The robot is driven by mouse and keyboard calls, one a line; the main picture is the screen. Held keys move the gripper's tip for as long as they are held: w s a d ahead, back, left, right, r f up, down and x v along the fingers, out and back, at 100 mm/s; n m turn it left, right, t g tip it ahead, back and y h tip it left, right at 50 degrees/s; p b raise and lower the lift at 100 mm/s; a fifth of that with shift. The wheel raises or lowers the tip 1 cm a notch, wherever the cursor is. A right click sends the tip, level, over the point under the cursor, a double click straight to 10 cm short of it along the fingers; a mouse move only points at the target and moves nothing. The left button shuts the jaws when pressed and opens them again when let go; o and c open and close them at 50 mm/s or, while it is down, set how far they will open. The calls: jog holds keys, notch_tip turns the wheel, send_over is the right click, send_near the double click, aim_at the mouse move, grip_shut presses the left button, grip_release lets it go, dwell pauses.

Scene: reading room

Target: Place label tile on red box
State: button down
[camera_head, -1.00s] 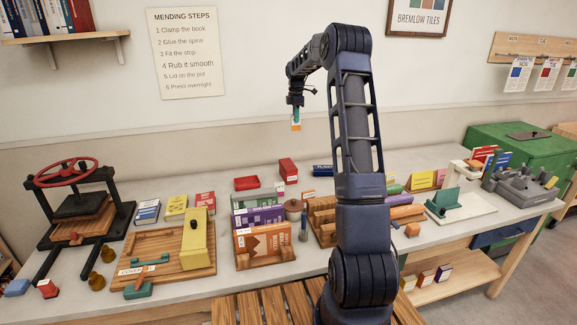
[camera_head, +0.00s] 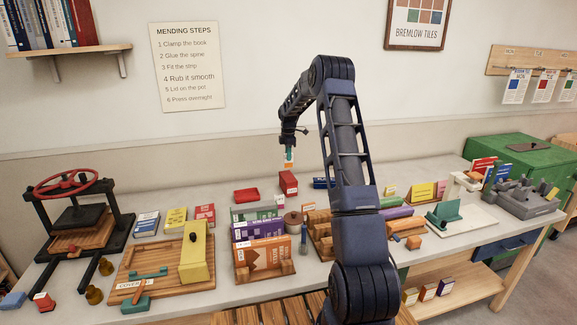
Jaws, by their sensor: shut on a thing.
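My gripper (camera_head: 289,150) hangs above the back of the workbench with its fingers pointing down. It is shut on a small tile (camera_head: 290,160), white with an orange part, that looks like the label tile. Any writing on it is too small to read. A red box (camera_head: 288,184) stands upright on the bench just below the gripper. A small gap seems to lie between the tile and the box top, but I cannot tell how well they line up in depth. A low red tray-like box (camera_head: 246,195) lies to its left.
An orange book (camera_head: 265,255) and a purple book stand in holders in front of the red box. A round brown pot (camera_head: 293,221) and wooden racks are close by on the right. A book press (camera_head: 78,215) stands at far left.

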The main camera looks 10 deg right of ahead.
aim_at(289, 164)
jog(key=shift+f, duration=2.75)
jog(key=shift+f, duration=0.1)
jog(key=c, duration=1.4)
grip_release()
